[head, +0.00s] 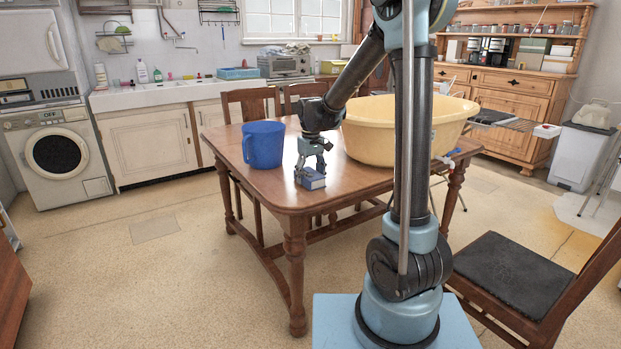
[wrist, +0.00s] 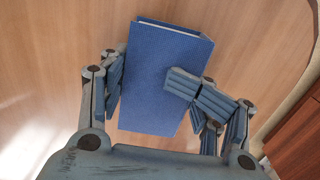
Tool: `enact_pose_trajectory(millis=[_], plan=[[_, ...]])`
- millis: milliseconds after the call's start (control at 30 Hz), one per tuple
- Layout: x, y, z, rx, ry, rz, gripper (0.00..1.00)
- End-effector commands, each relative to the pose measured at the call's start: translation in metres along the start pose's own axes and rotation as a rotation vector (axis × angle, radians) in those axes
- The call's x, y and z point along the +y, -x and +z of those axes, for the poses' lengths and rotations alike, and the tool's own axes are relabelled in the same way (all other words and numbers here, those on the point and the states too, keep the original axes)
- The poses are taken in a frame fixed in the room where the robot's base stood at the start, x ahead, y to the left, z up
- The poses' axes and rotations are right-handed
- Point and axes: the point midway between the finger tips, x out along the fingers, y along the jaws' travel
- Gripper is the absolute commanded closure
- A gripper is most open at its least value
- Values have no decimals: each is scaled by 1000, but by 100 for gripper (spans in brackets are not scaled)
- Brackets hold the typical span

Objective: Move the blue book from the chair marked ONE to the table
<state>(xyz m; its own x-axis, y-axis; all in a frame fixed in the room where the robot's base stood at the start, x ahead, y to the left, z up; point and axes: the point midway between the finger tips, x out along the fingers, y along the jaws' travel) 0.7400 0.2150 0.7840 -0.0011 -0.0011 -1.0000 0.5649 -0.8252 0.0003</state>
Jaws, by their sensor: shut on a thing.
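The blue book (head: 313,181) is at the near part of the wooden table (head: 270,190), in front of the yellow tub and to the right of the blue mug. In the wrist view the blue book (wrist: 155,85) stands out against the wood of the tabletop, with its pale page edge at the top. My gripper (head: 311,172) points down at the table and is shut on the book, with fingers at its left and right sides. In the wrist view my gripper (wrist: 150,90) has its right finger over part of the cover. I cannot tell whether the book touches the tabletop.
A blue mug (head: 263,146) stands left of the book. A large yellow tub (head: 385,140) stands behind and to the right. A chair with a dark seat (head: 515,272) is at the right, its seat bare. The table's near left surface is clear.

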Motion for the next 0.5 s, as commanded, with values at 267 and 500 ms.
enact_pose_trajectory(millis=[267, 500], plan=[[0, -2, 0, 0, -1, 0, 26], [1, -1, 0, 0, -1, 0, 14]])
